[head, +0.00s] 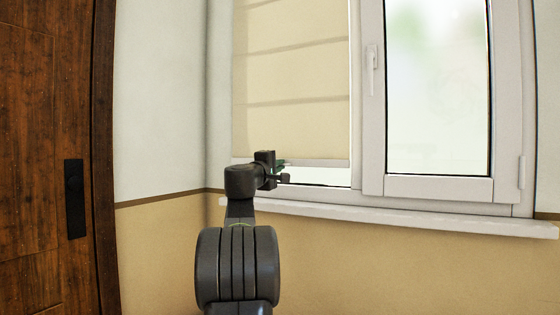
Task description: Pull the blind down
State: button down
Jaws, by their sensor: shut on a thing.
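The beige blind (295,75) hangs over the left window pane in the head view. Its bottom bar (325,162) is a little above the bottom of the pane, and a narrow bright strip of glass shows below it. My gripper (284,169) is at the left part of the bar, in front of the lower edge of the blind. It is shut on the blind's lower edge, where a small green piece shows between the jaws. The arm hides part of the contact.
A white window sill (400,215) juts out below the window. The right window sash (438,188) is shut, with a handle (372,58) on its left side. A dark wooden door (35,130) with a black handle (75,198) stands at the left.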

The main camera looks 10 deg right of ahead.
jog(key=shift+f, duration=0.35)
jog(key=c, duration=1.6)
grip_release()
jog(key=b+v, duration=0.1)
jog(key=v, duration=1.3)
jog(key=shift+d, duration=0.1)
jog(key=p+x, duration=0.1)
jog(key=x, duration=1.3)
jog(key=shift+r, duration=0.1)
